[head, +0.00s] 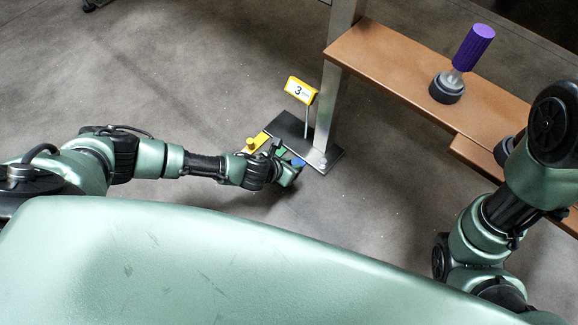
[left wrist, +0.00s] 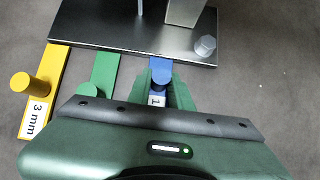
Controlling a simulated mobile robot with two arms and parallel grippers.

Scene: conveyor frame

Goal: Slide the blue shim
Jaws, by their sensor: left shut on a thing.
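The blue shim (left wrist: 161,72) extends from the near edge of the dark foot plate (left wrist: 100,24) in the left wrist view, with a white label reading "1" partly covered. In the head view the blue shim (head: 298,162) shows as a small patch beside the plate (head: 290,126). My left gripper (head: 288,172) is shut on it, with its fingers (left wrist: 160,92) on either side of the shim's knob end. A green shim (left wrist: 104,72) and a yellow shim (left wrist: 40,92) marked "3 mm" lie to the left. My right gripper is out of view.
A metal post (head: 334,95) rises from the plate to a brown conveyor frame (head: 400,70). A yellow sign (head: 300,90) reading "3" stands on a thin rod. A bolt head (left wrist: 205,46) sits on the plate. A purple-handled tool (head: 472,47) stands on the frame. Open floor lies left.

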